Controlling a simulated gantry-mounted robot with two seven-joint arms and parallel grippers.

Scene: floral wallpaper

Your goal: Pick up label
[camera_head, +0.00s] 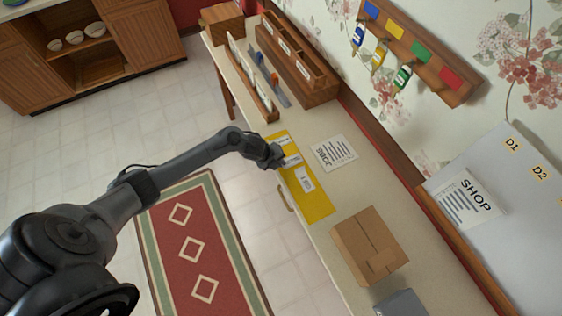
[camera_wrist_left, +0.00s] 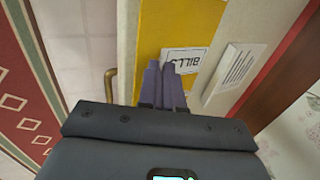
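A white label reading BILLS (camera_wrist_left: 184,60) shows upside down in the left wrist view, over the yellow mat (camera_wrist_left: 160,30). My left gripper (camera_wrist_left: 162,68) is over the label's near-left edge, its dark fingers close together. I cannot tell whether the label is between them or only behind them. In the head view, my left gripper (camera_head: 279,160) is at the mat's left edge, beside a white label (camera_head: 292,160). Another label (camera_head: 305,179) lies farther down the yellow mat (camera_head: 316,206). A third white label (camera_head: 283,140) shows above. My right gripper is out of view.
A JOBS sheet (camera_head: 334,153) lies right of the mat. A cardboard box (camera_head: 369,246) stands below it and a grey object (camera_head: 401,304) beyond. Wooden organisers (camera_head: 300,62) line the counter's upper end. A drawer handle (camera_head: 285,197) juts from the counter's front.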

